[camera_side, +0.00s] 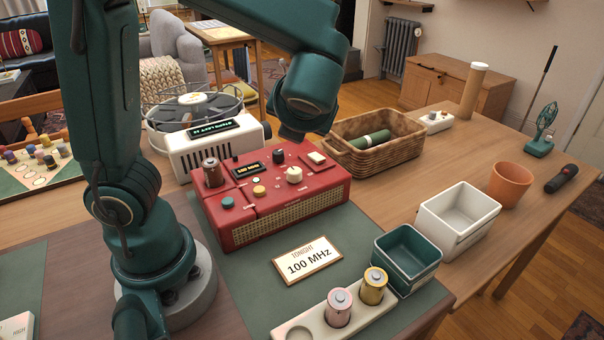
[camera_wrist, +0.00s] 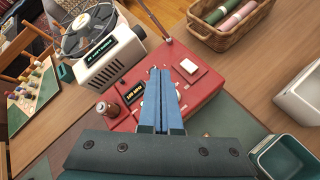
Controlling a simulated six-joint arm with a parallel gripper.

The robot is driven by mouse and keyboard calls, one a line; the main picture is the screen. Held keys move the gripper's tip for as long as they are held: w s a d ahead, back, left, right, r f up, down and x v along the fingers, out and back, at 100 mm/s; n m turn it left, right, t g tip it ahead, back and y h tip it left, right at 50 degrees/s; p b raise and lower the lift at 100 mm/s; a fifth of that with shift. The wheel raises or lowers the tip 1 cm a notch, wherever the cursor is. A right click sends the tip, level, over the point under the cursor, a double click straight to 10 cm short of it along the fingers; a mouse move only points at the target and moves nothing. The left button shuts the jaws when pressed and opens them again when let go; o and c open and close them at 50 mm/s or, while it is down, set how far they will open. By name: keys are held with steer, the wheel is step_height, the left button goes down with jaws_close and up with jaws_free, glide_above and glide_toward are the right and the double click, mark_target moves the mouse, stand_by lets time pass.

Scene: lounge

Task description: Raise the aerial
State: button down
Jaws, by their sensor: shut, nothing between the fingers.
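The red radio (camera_side: 285,208) stands on the green mat, with knobs, a small lit display (camera_side: 246,170) and a brown cylinder (camera_side: 212,173) upright on its top. In the wrist view the radio (camera_wrist: 200,88) lies beneath my fingers. A thin rod (camera_wrist: 159,25), which looks like the aerial, runs from near the radio's far edge toward the top of that view. I cannot make it out in the side view or tell its exact tilt. My gripper (camera_wrist: 160,70) is shut and empty above the radio top. In the side view my gripper (camera_side: 292,132) hangs over the radio's back edge, fingertips not clear.
A white device (camera_side: 215,152) with a display stands behind the radio. A wicker basket (camera_side: 400,152) holds rolls at the back right. A card (camera_side: 308,260) reads "TONIGHT 100 MHz". A battery holder (camera_side: 290,330), green bin (camera_side: 405,268) and white bin (camera_side: 447,235) stand in front and to the right.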

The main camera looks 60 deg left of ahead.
steer(key=s+a+r+n+t+h, duration=0.2)
steer(key=s+r+n+t, duration=0.15)
steer(key=r, duration=0.25)
steer(key=w+a+f, duration=0.4)
steer(key=w+a, duration=0.3)
steer(key=a, duration=0.2)
steer(key=shift+w+a+f+n+g, duration=0.35)
steer(key=shift+w+n, duration=0.05)
steer(key=shift+n, duration=0.05)
steer(key=shift+w, duration=0.1)
steer(key=shift+w+r, duration=0.3)
steer(key=shift+w, duration=0.5)
steer(key=shift+s, duration=0.1)
